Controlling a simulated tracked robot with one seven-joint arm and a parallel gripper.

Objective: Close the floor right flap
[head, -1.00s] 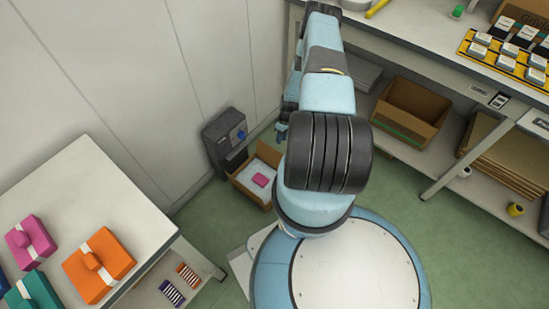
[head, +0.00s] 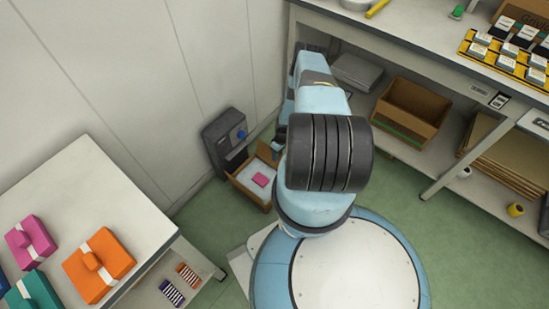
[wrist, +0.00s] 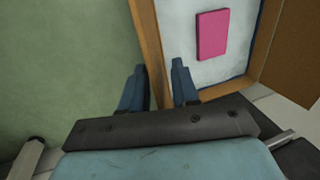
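A small open cardboard box (head: 247,192) stands on the green floor by the wall, with a white lining and a pink block (head: 260,180) inside. In the wrist view the box wall (wrist: 148,45) runs between the fingers of my gripper (wrist: 158,88), and the pink block (wrist: 212,35) lies to the right. The fingers are apart, one on each side of that wall; I cannot tell whether they touch it. A brown flap (wrist: 298,55) stands out at the far right of the wrist view. In the head view my arm hides part of the box and most of the gripper.
A dark grey machine (head: 225,140) stands close behind the box, against the wall. A bench (head: 400,60) with a lower shelf holding another cardboard box (head: 410,105) is on the right. A white table (head: 90,190) with gift boxes is at left.

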